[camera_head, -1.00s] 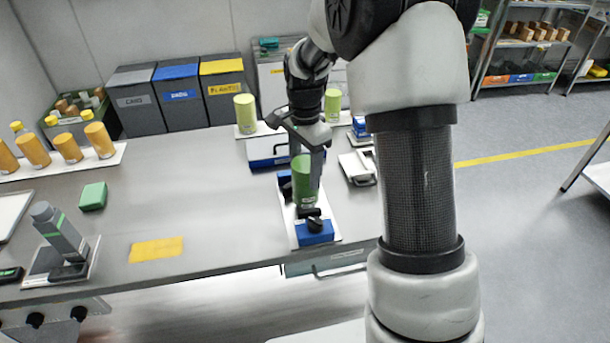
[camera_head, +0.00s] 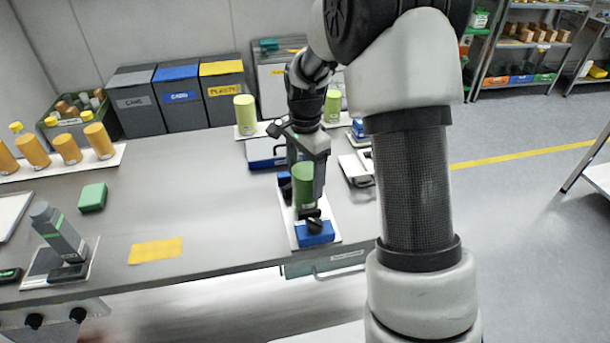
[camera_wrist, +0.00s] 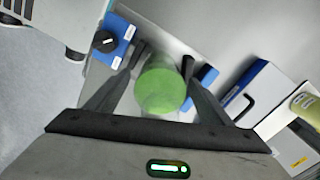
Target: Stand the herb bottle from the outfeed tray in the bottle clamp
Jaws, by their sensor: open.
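The green herb bottle (camera_head: 303,182) stands upright on the white base plate of the bottle clamp (camera_head: 316,233), between its blue blocks. In the wrist view the bottle's round green top (camera_wrist: 160,90) lies between my fingers. My gripper (camera_head: 309,190) is open around the bottle from above, with one finger on each side; its fingertips also show in the wrist view (camera_wrist: 163,62). The clamp's front blue block with a black knob shows in the wrist view (camera_wrist: 112,42). The bottle's lower part is partly hidden by a finger and the clamp.
Two lighter green bottles (camera_head: 245,114) (camera_head: 332,105) stand on a white tray (camera_head: 262,130) behind the clamp. A blue-and-white box (camera_head: 266,152) is close behind it. Several orange bottles (camera_head: 67,149) stand at far left. The table between is mostly clear, with a yellow mat (camera_head: 155,251).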

